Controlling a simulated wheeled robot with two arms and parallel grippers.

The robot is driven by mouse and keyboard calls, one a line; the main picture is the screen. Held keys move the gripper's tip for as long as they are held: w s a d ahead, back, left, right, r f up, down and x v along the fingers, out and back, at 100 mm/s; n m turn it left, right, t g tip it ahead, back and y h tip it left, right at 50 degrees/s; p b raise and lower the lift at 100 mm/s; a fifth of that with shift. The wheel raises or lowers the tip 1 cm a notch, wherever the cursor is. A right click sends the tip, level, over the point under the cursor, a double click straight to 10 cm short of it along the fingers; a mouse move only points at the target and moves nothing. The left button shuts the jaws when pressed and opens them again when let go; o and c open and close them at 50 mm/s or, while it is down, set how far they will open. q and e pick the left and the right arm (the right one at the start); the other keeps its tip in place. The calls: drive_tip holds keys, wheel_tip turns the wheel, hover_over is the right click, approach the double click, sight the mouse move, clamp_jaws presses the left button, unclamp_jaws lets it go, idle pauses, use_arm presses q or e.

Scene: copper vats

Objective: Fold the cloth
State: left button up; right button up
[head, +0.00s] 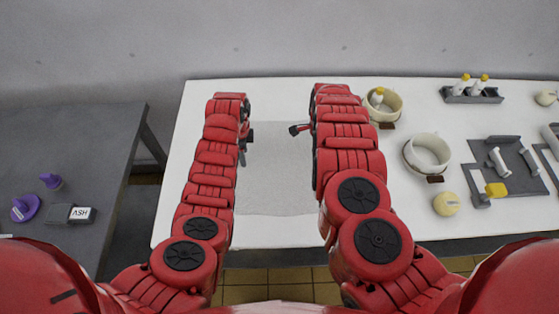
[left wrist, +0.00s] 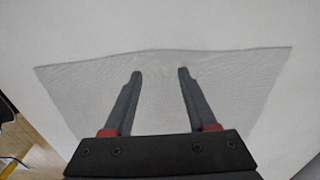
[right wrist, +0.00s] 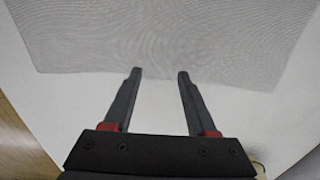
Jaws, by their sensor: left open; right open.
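A light grey cloth (head: 275,180) lies spread flat on the white table between my two arms in the head view. My left gripper (head: 246,143) is over the cloth's left part. In the left wrist view its open, empty fingers (left wrist: 160,75) point across the cloth (left wrist: 215,75) toward a slightly wavy edge. My right gripper (head: 297,129) is at the cloth's right side. In the right wrist view its open, empty fingers (right wrist: 160,75) reach just to the near edge of the cloth (right wrist: 160,40). My arms hide parts of the cloth's sides in the head view.
The white table (head: 395,210) holds a cream pot (head: 428,152), another pot (head: 391,104) with a yellow-capped bottle, a yellow round item (head: 446,203), a dark tool tray (head: 515,165) and a bottle rack (head: 470,94) at right. A dark table (head: 75,130) stands at left.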

use_arm(q)
drive_tip(key=shift+f, duration=0.35)
use_arm(e)
drive_tip(key=shift+f, duration=0.35)
use_arm(q)
drive_tip(key=shift+s+f, duration=0.2)
use_arm(e)
drive_tip(key=shift+s+f, duration=0.2)
use_arm(q)
drive_tip(key=shift+w+f, duration=0.1)
use_arm(e)
drive_tip(key=shift+w+f, duration=0.1)
drive_tip(key=shift+w, duration=0.05)
use_arm(q)
drive_tip(key=shift+f, duration=0.1)
drive_tip(key=shift+f+b, duration=0.2)
drive_tip(key=shift+b, duration=0.1)
use_arm(e)
drive_tip(key=shift+f, duration=0.25)
use_arm(q)
drive_tip(key=shift+r, duration=0.15)
drive_tip(key=shift+c, duration=0.4)
use_arm(e)
drive_tip(key=shift+r, duration=0.15)
drive_tip(key=shift+c, duration=0.4)
use_arm(q)
clamp_jaws()
use_arm(e)
clamp_jaws()
